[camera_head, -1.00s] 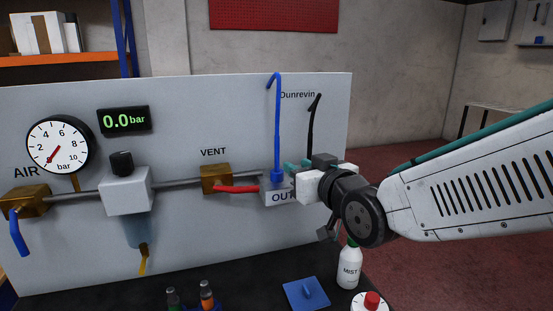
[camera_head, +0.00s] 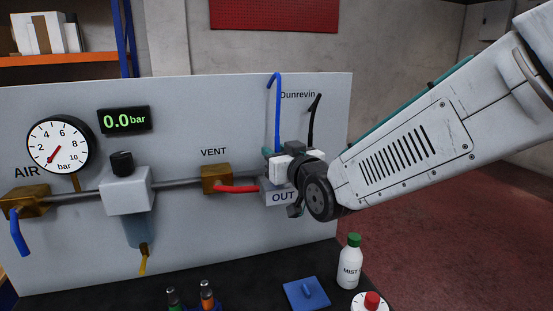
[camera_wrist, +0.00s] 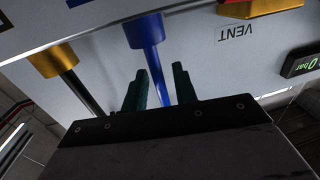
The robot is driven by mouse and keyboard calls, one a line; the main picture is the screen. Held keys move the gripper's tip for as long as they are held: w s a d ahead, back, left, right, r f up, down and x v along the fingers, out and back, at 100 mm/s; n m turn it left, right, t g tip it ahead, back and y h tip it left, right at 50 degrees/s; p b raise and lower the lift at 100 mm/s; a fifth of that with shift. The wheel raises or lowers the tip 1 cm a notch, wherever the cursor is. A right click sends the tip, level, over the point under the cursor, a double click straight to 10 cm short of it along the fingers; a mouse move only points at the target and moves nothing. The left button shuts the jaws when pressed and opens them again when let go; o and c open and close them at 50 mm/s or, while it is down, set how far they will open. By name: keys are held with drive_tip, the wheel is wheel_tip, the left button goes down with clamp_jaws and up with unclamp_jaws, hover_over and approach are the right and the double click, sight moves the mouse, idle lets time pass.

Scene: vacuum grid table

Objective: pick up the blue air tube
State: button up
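The blue air tube (camera_head: 277,105) stands upright against the panel above the OUT block (camera_head: 282,196), its top bent over in a hook. My gripper (camera_head: 270,154) is at its lower part and hides its bottom end in the head view. In the wrist view, the blue tube (camera_wrist: 156,68) runs down from a wider blue collar and passes between the two green fingers of my gripper (camera_wrist: 160,70). The fingers are apart, one on each side of the tube. I cannot tell whether either one touches it.
A black tube (camera_head: 313,120) stands close to the right of the blue one. A red tube (camera_head: 237,189) sticks out from the brass VENT fitting (camera_head: 216,179) at left. Below are a MIST bottle (camera_head: 349,265) and a blue plate (camera_head: 300,295).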

clamp_jaws()
drive_tip(key=shift+r, duration=0.1)
